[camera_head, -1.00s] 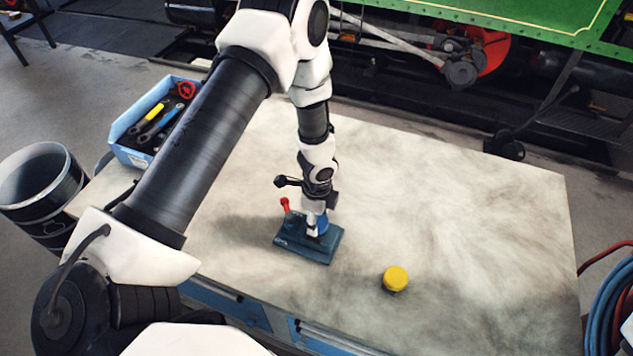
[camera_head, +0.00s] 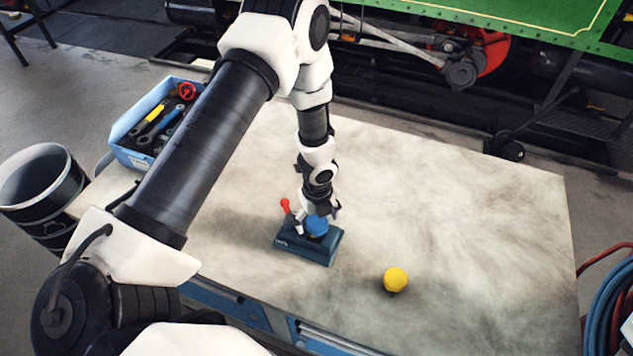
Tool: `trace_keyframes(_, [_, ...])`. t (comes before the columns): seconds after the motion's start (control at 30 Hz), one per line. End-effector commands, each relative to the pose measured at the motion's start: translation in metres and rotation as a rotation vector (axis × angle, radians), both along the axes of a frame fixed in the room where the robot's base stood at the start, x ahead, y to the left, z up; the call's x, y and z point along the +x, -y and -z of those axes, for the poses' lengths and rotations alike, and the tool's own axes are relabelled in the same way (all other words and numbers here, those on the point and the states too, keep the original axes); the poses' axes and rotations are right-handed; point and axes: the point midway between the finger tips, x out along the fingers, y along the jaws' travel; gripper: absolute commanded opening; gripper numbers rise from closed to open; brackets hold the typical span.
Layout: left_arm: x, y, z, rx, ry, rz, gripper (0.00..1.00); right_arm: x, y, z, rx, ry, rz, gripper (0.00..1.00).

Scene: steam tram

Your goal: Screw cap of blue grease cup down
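The blue grease cup cap (camera_head: 317,226) sits on a dark teal block (camera_head: 318,252) lying on the workbench. A small lever with a red knob (camera_head: 285,203) stands at the block's left end. My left gripper (camera_head: 316,220) points down at the cap, with finger parts at its left and right sides. I cannot tell whether the fingers press on the cap or stand clear of it. The cap's far side is hidden by the gripper. My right gripper is not in view.
A yellow round-topped cup (camera_head: 395,279) stands on the workbench (camera_head: 470,220) to the right of the block. A blue bin (camera_head: 133,158) of tools is at the back left. A dark bucket (camera_head: 42,190) stands left of the bench. The bench's right side is clear.

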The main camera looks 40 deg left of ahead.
Motion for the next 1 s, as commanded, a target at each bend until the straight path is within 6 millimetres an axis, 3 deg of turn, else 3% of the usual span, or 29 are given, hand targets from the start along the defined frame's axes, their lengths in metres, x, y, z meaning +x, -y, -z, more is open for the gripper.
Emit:
trace_keyframes(0.1, [0.0,0.0,0.0,0.0,0.0,-0.001,0.96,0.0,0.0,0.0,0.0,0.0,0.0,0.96])
trace_keyframes(0.47, [0.0,0.0,-0.003,0.0,0.001,-0.002,0.96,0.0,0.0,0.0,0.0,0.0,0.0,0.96])
trace_keyframes(1.0, [0.0,0.0,-0.046,-0.001,0.001,-0.003,0.96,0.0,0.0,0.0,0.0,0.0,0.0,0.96])
